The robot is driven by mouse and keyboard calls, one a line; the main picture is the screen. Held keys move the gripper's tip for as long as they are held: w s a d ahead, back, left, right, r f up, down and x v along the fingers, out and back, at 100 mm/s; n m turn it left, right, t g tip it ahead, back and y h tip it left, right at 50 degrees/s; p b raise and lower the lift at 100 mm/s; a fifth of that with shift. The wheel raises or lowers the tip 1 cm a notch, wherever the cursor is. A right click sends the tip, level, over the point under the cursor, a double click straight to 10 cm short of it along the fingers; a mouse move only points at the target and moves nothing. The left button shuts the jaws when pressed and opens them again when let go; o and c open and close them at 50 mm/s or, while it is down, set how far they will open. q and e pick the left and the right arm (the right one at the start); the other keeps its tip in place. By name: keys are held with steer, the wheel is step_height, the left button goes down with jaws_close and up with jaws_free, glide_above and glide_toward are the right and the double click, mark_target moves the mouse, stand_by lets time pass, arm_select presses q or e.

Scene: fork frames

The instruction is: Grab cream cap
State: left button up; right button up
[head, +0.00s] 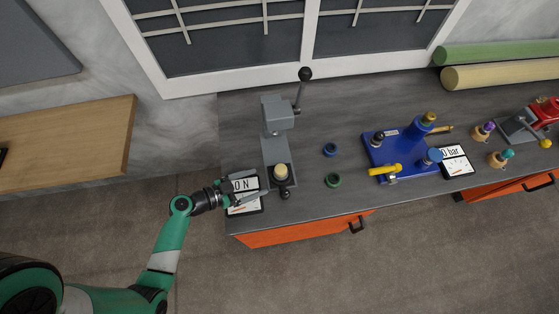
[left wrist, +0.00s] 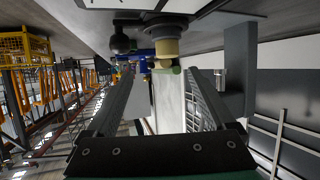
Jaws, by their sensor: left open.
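The cream cap (head: 281,170) sits upright on the base of the grey press (head: 276,122), at the left end of the workbench. In the left wrist view the cream cap (left wrist: 166,47) shows upside down at the top, beyond the fingertips. My left gripper (head: 258,190) reaches in from the left, over the "0 N" display, with its fingers pointing at the cap. It is open and empty, a little short of the cap. In the left wrist view its two fingers (left wrist: 160,72) stand wide apart. My right gripper is not in view.
The press has a black-knobbed lever (head: 305,74) and a dark knob (head: 285,194) in front of the cap.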

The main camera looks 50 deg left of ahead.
mark_target(278, 171)
arm_select(q)
steer(key=shift+w+a+r, duration=0.15)
steer(key=shift+a, duration=0.3)
steer(key=shift+w+b, duration=0.1)
steer(key=shift+b, duration=0.35)
steer(key=f+b, duration=0.1)
steer(key=w+b, duration=0.1)
steer(key=b, duration=0.1)
steer(key=shift+w+d+f, duration=0.15)
steer(key=shift+d+f, duration=0.1)
steer(key=shift+f, duration=0.15)
steer(key=w, duration=0.4)
steer(key=shift+d+f, duration=0.3)
steer(key=x, duration=0.3)
steer(key=b+x, duration=0.1)
steer(key=x, duration=0.1)
steer(key=shift+w+a+f, duration=0.1)
steer(key=shift+w+a, duration=0.1)
steer(key=shift+w, duration=0.2)
jaws_close()
